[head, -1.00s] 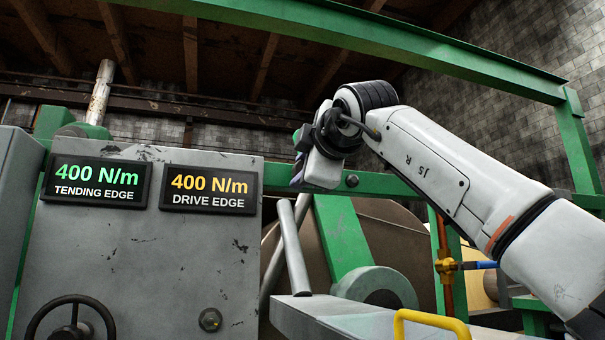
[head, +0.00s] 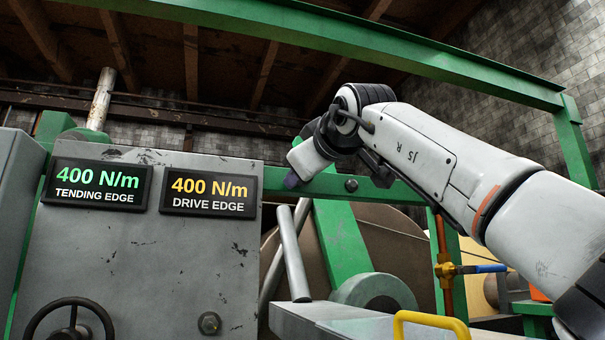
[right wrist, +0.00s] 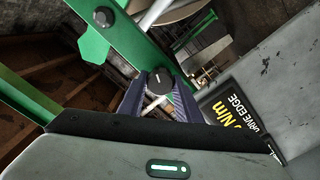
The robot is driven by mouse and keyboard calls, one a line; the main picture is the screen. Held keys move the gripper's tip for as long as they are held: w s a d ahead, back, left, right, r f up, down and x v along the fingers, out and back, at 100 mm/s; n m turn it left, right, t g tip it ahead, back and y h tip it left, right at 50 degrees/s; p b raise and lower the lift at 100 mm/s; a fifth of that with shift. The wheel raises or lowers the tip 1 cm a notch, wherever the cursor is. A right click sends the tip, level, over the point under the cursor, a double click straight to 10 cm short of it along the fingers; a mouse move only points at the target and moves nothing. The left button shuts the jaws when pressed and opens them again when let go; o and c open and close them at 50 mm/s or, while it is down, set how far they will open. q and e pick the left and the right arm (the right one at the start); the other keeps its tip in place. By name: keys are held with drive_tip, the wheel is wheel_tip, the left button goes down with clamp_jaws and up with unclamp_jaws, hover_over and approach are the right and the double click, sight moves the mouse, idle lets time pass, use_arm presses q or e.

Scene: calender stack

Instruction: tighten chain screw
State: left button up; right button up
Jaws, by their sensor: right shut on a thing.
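My right gripper (head: 290,181) is at the left end of my right arm, in front of the green beam behind the grey cabinet. In the right wrist view its dark blue fingers (right wrist: 159,82) are on either side of a dark round screw head (right wrist: 160,77) with a white line across it. A pale rod shows between the fingers, below the screw head. In the head view this screw is hidden by the gripper. Another dark bolt (head: 351,184) is on the green beam and shows in the right wrist view (right wrist: 104,17). My left gripper is not in view.
The grey cabinet (head: 140,250) carries two displays: tending edge (head: 97,185) in green and drive edge (head: 210,192) in yellow, both 400 N/m. A black handwheel (head: 70,322) and yellow handle (head: 430,322) are low in front. Green frame beams surround the arm.

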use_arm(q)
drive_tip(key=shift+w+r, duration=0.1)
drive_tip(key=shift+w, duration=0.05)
use_arm(e)
drive_tip(key=shift+f, duration=0.2)
drive_tip(key=o, duration=1)
drive_tip(key=shift+r, duration=0.15)
drive_tip(key=shift+o, duration=0.2)
